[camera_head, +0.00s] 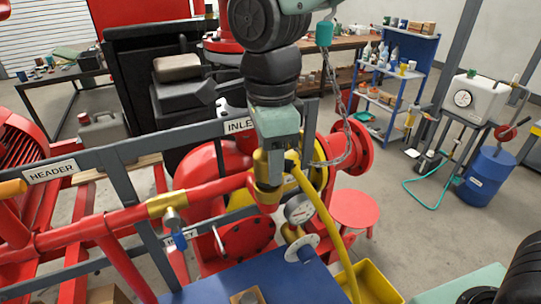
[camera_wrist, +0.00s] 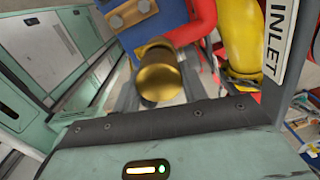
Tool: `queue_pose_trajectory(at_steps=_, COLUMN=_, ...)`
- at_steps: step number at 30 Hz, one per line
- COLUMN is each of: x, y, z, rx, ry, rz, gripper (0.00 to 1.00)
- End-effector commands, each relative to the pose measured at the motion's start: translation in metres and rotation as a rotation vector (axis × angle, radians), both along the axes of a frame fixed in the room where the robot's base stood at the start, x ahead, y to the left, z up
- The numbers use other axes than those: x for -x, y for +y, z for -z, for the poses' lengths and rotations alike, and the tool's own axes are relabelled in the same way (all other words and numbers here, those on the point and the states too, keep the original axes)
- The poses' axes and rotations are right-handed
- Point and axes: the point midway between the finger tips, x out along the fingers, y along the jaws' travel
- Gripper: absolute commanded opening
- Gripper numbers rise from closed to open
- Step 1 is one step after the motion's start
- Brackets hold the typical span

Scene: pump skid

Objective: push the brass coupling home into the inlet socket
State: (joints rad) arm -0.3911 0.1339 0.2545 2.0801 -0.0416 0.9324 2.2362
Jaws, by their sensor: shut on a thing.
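In the head view, brass (camera_head: 261,166) shows at the fingers, with more brass just below at the end of the red pipe. The INLET sign (camera_head: 240,125) is just left of my gripper; it also shows in the wrist view (camera_wrist: 277,38). I cannot make out the inlet socket's mouth or how far the coupling sits in it.
A yellow hose (camera_head: 327,218) runs close to the right of my gripper. A pressure gauge (camera_head: 299,209) stands just below. The grey rail (camera_head: 180,139) and red header pipe (camera_head: 100,228) lie to the left. A chain (camera_head: 347,125) hangs at right. Open floor lies further right.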

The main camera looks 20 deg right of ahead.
Motion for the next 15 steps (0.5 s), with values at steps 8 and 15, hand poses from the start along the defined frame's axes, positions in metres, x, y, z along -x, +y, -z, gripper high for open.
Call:
queue_pose_trajectory(at_steps=8, x=0.0, y=0.0001, z=0.006, rx=0.0, ry=0.0, rz=0.0, gripper=0.15)
queue_pose_trajectory(at_steps=15, x=0.0, y=0.0, z=0.0106, rx=0.0, ry=0.0, rz=0.0, gripper=0.15)
